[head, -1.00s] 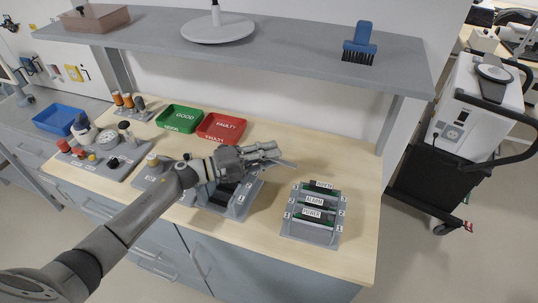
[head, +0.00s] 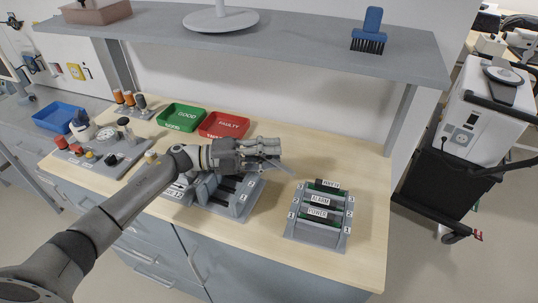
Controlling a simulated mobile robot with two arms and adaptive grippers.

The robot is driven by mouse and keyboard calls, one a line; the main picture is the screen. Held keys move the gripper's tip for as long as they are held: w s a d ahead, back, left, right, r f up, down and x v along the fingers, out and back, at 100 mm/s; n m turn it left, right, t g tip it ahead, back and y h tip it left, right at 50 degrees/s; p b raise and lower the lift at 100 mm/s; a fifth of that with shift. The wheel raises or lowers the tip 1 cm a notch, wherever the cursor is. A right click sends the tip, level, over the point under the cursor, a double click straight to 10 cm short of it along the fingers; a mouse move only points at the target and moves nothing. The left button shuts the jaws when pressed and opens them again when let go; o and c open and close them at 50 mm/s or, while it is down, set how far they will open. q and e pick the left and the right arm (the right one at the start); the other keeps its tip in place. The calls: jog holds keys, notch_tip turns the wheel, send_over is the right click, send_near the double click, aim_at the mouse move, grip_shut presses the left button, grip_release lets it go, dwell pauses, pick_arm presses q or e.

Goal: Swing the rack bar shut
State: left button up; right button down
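My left gripper (head: 274,153) reaches in from the left and hangs over the back of a grey slotted rack (head: 241,205) on the wooden bench. Its fingers point right; their spacing is hard to make out. The gripper and wrist hide the rear of this rack, and I cannot make out a separate bar on it. A second grey rack (head: 319,242) stands to the right, holding green cards labelled POWER (head: 317,214) and ALARM (head: 321,198), with another behind. No bar clearly shows across it. My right gripper is out of view.
A green GOOD bin (head: 182,117) and a red FAULTY bin (head: 224,125) stand behind the arm. A shelf (head: 300,44) with a blue brush (head: 370,32) overhangs the bench back. Knobs and a blue bin (head: 58,117) are at left. Bench right of the second rack is clear.

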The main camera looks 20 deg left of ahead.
pick_arm(q)
jog(key=shift+s+f, duration=0.1)
jog(key=shift+f, duration=0.05)
jog(key=shift+a, duration=0.25)
jog(key=v, duration=0.7)
jog(key=shift+s, duration=0.1)
